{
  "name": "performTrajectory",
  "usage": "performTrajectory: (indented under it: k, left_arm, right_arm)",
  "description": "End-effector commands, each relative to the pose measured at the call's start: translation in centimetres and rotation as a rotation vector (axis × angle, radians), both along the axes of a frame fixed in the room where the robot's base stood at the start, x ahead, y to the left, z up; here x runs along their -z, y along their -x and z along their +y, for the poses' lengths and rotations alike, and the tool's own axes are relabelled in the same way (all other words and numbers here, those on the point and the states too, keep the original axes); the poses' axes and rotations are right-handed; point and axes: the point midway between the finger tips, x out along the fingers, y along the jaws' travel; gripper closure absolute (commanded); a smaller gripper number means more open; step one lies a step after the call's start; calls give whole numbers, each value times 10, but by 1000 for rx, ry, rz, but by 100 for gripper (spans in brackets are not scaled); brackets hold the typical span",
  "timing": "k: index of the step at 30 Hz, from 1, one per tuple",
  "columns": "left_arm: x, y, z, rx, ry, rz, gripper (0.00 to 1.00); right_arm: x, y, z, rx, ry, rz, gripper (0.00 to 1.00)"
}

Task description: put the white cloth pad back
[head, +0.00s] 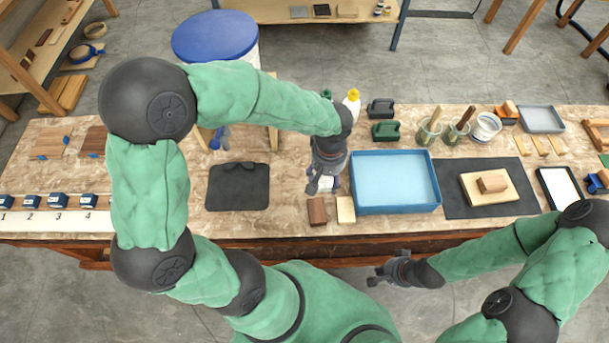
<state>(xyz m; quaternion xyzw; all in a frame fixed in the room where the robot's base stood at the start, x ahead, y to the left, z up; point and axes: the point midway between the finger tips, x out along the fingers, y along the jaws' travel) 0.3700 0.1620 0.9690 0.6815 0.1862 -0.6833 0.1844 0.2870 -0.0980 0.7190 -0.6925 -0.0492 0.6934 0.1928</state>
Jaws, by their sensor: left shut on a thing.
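My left gripper (321,187) points down over the middle of the table, just left of the blue tray. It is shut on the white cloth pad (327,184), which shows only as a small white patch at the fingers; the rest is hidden. I cannot tell whether the pad touches the table. My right gripper (373,276) is away from the pad, in front of the table's front edge below the blue tray. Its fingers are too small and dark to tell whether they are open.
The blue tray (396,208) stands right of my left gripper. A brown block (317,211) and a pale block (346,210) lie in front. A black mat (238,187) lies left. Bottles and dark green and black holders (385,131) stand behind. A dark mat (455,202) with wood lies right.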

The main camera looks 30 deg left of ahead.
Motion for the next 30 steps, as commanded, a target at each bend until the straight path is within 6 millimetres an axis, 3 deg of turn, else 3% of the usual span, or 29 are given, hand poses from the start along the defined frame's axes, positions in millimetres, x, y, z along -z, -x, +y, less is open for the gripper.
performTrajectory:
  k: [5,12,22,30]
  left_arm:
    - [19,-14,38,-7,1,-1,63]
    - [57,-24,66,-1,1,0,63]
    - [75,-29,80,0,1,-1,63]
    - [108,-30,82,2,1,-1,63]
  right_arm:
    - [9,0,0,0,0,0,100]
    - [20,0,0,0,0,0,100]
    - [24,0,0,0,0,0,100]
    - [37,0,0,0,0,0,100]
